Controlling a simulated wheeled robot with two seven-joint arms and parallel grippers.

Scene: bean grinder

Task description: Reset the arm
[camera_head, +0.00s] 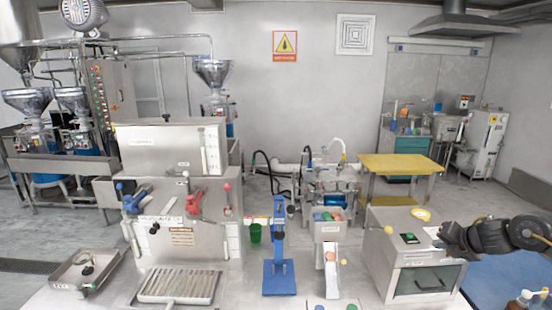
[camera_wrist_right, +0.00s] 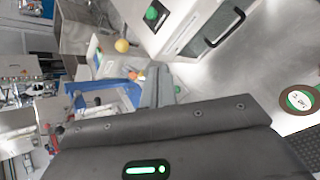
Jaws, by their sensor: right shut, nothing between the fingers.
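My right arm comes in from the right edge of the head view, with its dark gripper (camera_head: 443,237) beside the right side of the metal box machine (camera_head: 425,284). In the right wrist view, the grey fingers of my right gripper (camera_wrist_right: 157,86) are together with nothing held between them. The machine shows at the top of that view, with its green button (camera_wrist_right: 152,14) and dark handle (camera_wrist_right: 225,28). I cannot tell whether the gripper touches the machine. My left gripper does not show.
A large steel machine (camera_head: 180,245) and a metal tray (camera_head: 180,285) are farther left. A bottle (camera_head: 520,301) is at the bottom right.

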